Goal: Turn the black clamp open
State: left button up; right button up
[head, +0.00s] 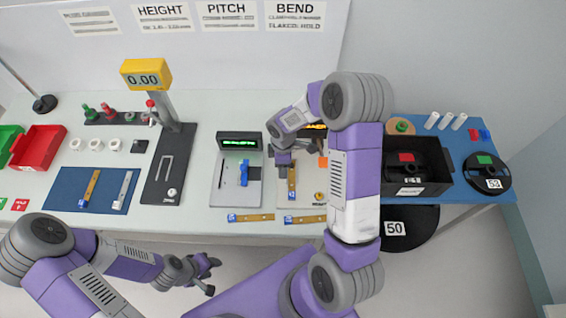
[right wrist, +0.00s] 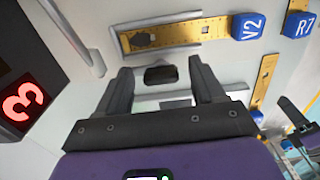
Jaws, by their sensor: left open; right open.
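The black clamp (right wrist: 161,75) shows in the right wrist view as a small dark block on a light station plate, below a brass strip (right wrist: 172,36) with a blue V2 tag (right wrist: 249,27). My right gripper (right wrist: 161,68) is open, one finger on each side of the clamp in the picture; I cannot tell whether they touch it. In the head view my right gripper (head: 284,158) is over the station plate (head: 300,203), and my arm hides part of that station. I cannot make out the clamp there. My left gripper (head: 211,274) is open and empty in front of the table.
A station with a green display (head: 239,143) stands left of my right gripper. Brass strips with blue tags (head: 250,217) lie at the front edge. A black bin (head: 412,178) stands right of my arm. A red display (right wrist: 22,102) is close in the right wrist view.

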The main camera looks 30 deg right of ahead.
notch_tip(320, 180, up, 8)
jog(key=shift+f+p, duration=0.15)
jog(key=shift+p, duration=0.4)
dwell(0.3)
